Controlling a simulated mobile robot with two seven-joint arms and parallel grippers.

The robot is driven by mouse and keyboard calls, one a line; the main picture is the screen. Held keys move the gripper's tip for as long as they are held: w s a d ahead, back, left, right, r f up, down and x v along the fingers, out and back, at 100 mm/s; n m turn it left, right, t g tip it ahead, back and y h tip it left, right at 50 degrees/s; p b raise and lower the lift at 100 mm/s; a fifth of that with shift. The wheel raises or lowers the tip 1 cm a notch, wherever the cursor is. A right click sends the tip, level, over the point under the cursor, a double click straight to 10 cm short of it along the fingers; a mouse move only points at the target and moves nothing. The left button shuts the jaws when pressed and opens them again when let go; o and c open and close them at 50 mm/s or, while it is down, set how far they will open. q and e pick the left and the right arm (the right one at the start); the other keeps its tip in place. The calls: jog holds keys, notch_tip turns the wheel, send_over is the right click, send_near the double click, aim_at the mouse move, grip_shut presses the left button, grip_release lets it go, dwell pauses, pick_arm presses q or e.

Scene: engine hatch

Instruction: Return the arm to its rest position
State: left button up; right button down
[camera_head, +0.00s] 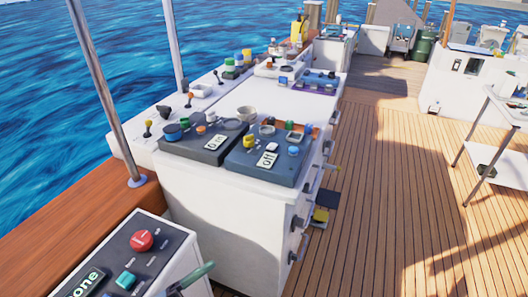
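Neither of my grippers and neither arm shows in the head view. A near console (75,257) stands at the bottom left, with a red round button (141,240), a teal button (126,279) and a panel with partly legible lettering. A green handle (196,274) sticks up at its right side; its lower part is cut off by the frame edge.
A white cabinet (225,215) with dark control panels (265,155) on top stands in the middle. Handles project from its right side. Clear wooden deck (385,210) lies to the right. A metal pole (108,95) rises at the left, and a white table (500,160) stands far right.

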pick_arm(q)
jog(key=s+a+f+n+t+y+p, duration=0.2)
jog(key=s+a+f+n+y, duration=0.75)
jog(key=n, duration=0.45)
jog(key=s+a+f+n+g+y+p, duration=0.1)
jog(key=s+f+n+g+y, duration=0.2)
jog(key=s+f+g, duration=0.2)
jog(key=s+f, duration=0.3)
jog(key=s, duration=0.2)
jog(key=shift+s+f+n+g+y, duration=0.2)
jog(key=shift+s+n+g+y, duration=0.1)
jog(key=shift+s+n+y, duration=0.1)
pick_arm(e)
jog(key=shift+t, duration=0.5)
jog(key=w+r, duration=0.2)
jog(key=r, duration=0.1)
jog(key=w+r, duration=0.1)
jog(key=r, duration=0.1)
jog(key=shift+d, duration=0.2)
